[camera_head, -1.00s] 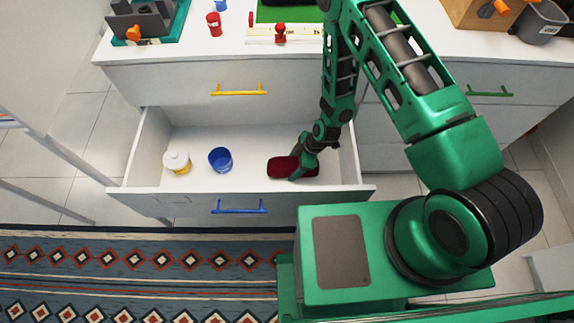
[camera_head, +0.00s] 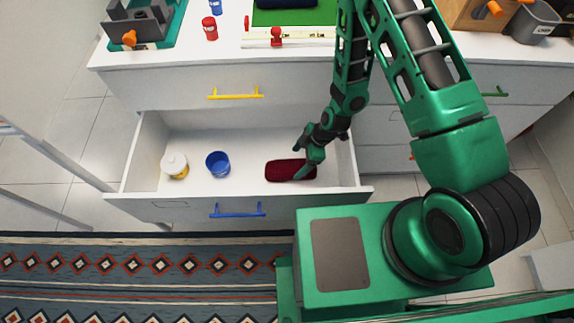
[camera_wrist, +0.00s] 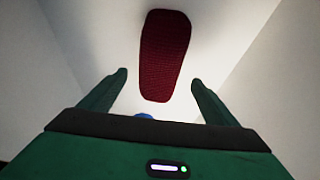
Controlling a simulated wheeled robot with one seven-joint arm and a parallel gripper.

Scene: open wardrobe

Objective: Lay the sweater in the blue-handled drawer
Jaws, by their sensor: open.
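The sweater is a dark red, folded knit bundle (camera_head: 284,170) lying flat on the floor of the open blue-handled drawer (camera_head: 205,196), toward its right side. It also shows in the wrist view (camera_wrist: 165,55), beyond my fingertips. The drawer's blue handle (camera_head: 237,211) is on its front face. My gripper (camera_head: 300,163) is over the right part of the drawer, just above the sweater. In the wrist view my gripper (camera_wrist: 158,82) has its two fingers spread wide, with nothing between them, apart from the sweater.
In the drawer, a white-lidded jar (camera_head: 174,165) and a blue cup (camera_head: 218,164) stand at the left. The drawer's middle floor is clear. Above it is a closed drawer with a yellow handle (camera_head: 236,94). The countertop (camera_head: 170,59) holds several objects.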

